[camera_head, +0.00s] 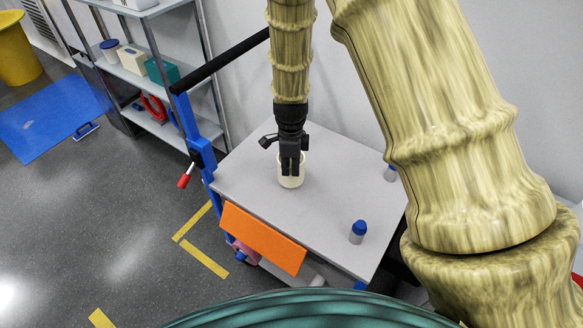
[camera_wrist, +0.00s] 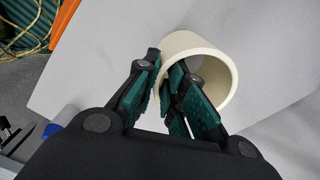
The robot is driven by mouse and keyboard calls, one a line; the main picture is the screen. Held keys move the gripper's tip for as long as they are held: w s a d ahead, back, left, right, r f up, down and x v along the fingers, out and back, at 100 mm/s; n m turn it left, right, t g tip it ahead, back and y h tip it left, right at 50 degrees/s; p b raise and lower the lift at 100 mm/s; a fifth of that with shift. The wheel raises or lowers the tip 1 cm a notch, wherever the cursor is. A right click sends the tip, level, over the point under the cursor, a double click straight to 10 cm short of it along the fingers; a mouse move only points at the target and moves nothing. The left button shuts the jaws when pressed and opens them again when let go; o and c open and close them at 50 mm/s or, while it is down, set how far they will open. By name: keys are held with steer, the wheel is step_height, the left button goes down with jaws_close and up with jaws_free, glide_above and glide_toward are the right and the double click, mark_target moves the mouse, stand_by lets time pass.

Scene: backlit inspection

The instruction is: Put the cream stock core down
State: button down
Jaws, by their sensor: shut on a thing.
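The cream stock core (camera_head: 291,182) is a short hollow cylinder at the grey cart top (camera_head: 325,215), left of its middle. I cannot tell whether its lower end touches the top or hangs just above it. My gripper (camera_head: 291,170) points down and is shut on the core's wall. In the wrist view the core (camera_wrist: 228,72) shows its open bore. One finger of my gripper (camera_wrist: 165,75) reaches into the bore and the other is outside, on the left. The fingers hide part of the near wall.
An orange panel (camera_head: 263,239) is at the front edge. A shelf rack (camera_head: 135,80) stands at back left.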

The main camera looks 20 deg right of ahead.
steer(key=shift+f, duration=0.55)
steer(key=c, duration=1.5)
jaws_free()
steer(key=shift+f, duration=0.1)
step_height(320, 180, up, 12)
